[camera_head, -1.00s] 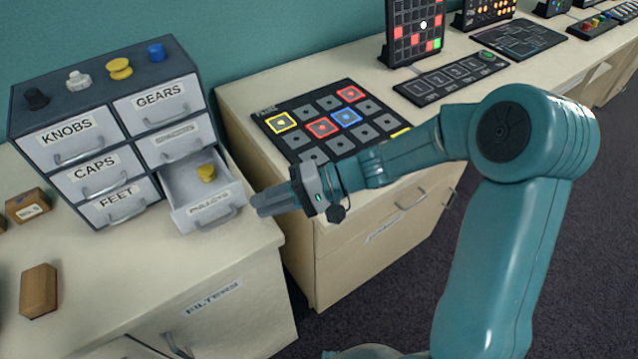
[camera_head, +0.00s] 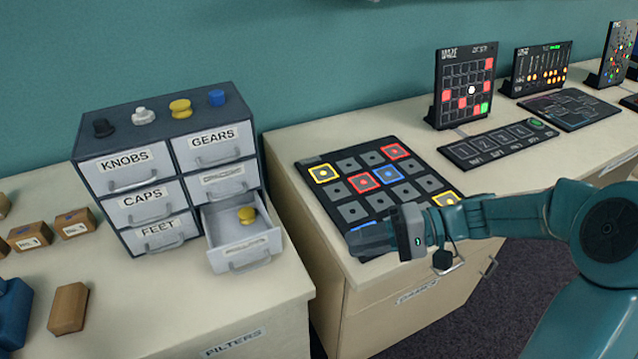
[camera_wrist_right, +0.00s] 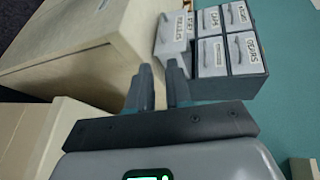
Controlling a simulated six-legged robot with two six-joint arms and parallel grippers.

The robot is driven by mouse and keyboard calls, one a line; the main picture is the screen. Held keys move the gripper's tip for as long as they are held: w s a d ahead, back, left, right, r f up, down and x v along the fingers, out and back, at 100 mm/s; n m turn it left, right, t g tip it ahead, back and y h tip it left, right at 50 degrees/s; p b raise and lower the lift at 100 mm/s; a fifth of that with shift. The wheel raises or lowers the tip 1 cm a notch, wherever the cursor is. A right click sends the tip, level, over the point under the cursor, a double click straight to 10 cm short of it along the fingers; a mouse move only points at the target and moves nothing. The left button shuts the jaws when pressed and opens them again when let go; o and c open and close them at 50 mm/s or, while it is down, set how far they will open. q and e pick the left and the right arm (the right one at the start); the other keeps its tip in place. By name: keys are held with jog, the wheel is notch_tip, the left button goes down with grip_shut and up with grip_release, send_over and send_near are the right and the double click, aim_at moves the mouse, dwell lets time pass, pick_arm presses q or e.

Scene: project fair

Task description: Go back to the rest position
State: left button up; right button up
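My right gripper (camera_head: 378,240) is in front of the near edge of the button panel (camera_head: 352,212), right of the small drawer cabinet (camera_head: 148,206). Its fingers also show in the right wrist view (camera_wrist_right: 163,84); they stand apart with nothing between them. The gripper is clear of the drawer. The other drawers are closed. My left gripper cannot be made out in any view.
On the cabinet top stand a black knob (camera_head: 103,127), a white one (camera_head: 143,116), a yellow pulley (camera_head: 181,108) and a blue piece (camera_head: 216,97). Brown blocks (camera_head: 68,309) and a cut-off blue thing (camera_head: 10,312) are at left. Upright displays (camera_head: 464,85) stand at back right.

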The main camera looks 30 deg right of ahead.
jog(key=s+a+f+n+g+h+p, duration=0.1)
jog(key=s+a+f+h, duration=0.2)
jog(key=f, duration=0.7)
jog(key=s+a+f+n+g+h+p, duration=0.1)
jog(key=s+a+f, duration=0.4)
jog(key=f, duration=0.5)
jog(key=s+a+f+n+g+h+p, duration=0.1)
jog(key=s+a+f+n+g+h, duration=0.1)
jog(key=f, duration=0.8)
jog(key=s+a+g+h, duration=0.1)
jog(key=s+a+h, duration=0.1)
jog(key=a+h, duration=0.1)
jog(key=shift+s+a+f+h+p, duration=0.2)
jog(key=shift+a+f+h+p, duration=0.1)
jog(key=shift+a+h+p, duration=0.1)
jog(key=shift+w+d, duration=0.1)
